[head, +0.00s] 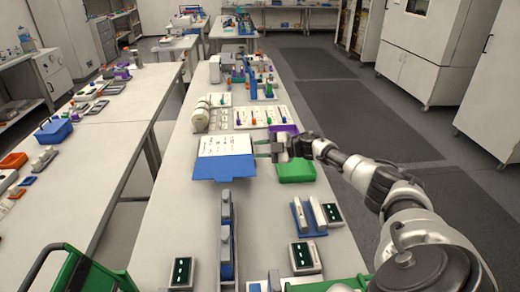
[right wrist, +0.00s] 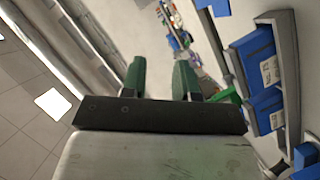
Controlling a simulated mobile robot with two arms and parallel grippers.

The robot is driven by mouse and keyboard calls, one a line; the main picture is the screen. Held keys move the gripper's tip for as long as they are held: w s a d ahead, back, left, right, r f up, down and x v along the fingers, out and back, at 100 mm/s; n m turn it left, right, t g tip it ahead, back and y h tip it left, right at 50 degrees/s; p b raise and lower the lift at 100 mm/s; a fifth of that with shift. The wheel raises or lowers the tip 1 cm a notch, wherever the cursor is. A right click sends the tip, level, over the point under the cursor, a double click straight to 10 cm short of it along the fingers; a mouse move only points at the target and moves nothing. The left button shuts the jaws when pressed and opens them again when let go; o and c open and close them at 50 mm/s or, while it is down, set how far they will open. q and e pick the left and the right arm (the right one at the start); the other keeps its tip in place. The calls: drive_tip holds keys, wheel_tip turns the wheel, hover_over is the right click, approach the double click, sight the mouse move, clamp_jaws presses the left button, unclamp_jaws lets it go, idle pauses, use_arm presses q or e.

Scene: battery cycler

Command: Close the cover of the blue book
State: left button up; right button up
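The blue book (head: 224,168) is on the long middle table in the head view. A white sheet or page with dark writing (head: 225,145) faces up, and the blue part shows along its near side. My right gripper (head: 262,147) is at the right edge of the book, reaching in from the right. The head view does not show clearly whether it touches the book. In the right wrist view its two green fingers (right wrist: 160,78) stand apart with nothing visible between them. My left gripper is not in view.
White boards (head: 260,116) with small coloured parts lie beyond. Blue-based devices (head: 228,235) stand nearer. Bare tabletop lies left of the book.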

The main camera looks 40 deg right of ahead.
drive_tip(key=b+v, duration=0.3)
drive_tip(key=v, duration=0.7)
drive_tip(key=shift+s+d+b, duration=0.2)
drive_tip(key=shift+s+b, duration=0.15)
idle(0.3)
